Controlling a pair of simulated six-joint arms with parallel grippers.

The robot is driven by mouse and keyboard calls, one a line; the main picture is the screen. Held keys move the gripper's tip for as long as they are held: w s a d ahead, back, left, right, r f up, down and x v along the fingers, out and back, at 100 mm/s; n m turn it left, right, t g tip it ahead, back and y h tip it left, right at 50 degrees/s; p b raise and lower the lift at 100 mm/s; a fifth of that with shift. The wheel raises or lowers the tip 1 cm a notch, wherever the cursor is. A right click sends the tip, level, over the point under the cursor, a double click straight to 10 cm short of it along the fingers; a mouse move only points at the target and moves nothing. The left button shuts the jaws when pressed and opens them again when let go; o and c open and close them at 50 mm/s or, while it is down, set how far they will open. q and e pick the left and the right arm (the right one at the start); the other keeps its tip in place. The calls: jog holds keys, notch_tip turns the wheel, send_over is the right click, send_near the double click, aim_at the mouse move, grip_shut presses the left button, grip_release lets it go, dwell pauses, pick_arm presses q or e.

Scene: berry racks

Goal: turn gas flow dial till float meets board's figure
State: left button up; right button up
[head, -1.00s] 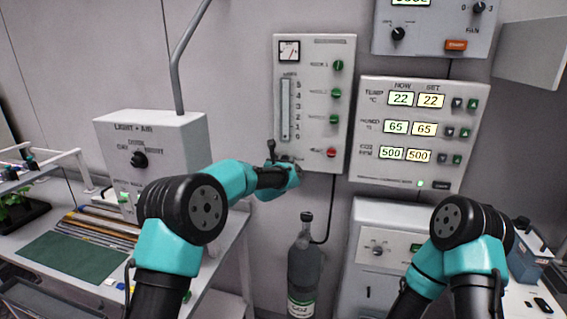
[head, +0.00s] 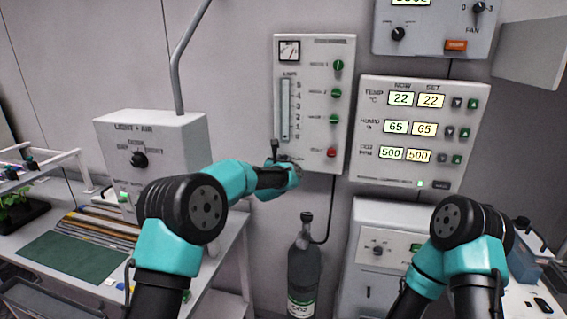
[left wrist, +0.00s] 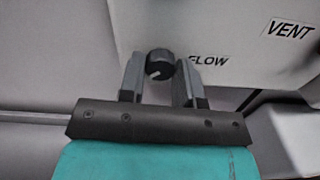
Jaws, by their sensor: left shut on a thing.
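The flow dial (left wrist: 160,63) is a black round knob with a pale mark, beside the word FLOW in the left wrist view. My left gripper (left wrist: 160,82) is shut on it, one finger on each side. In the head view this gripper (head: 276,158) is at the lower left of the pale gas panel (head: 315,60) and hides the dial. Above it is the upright flow tube (head: 285,108) with a numbered scale. I cannot make out the float's height. No board with a written figure is recognisable. My right gripper is not in view.
Green knobs (head: 336,92) and a red knob (head: 331,152) are on the panel's right side. A display panel (head: 418,170) reads 22, 65 and 500. A dark gas bottle (head: 303,265) stands below. The light-and-air box (head: 185,135) is left of my arm.

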pick_arm(q)
jog(key=shift+r+m, duration=0.1)
jog(key=shift+m, duration=10)
jog(key=o, duration=0.9)
jog(key=v, duration=1.7)
jog(key=shift+s+a, duration=0.1)
jog(key=shift+s, duration=0.1)
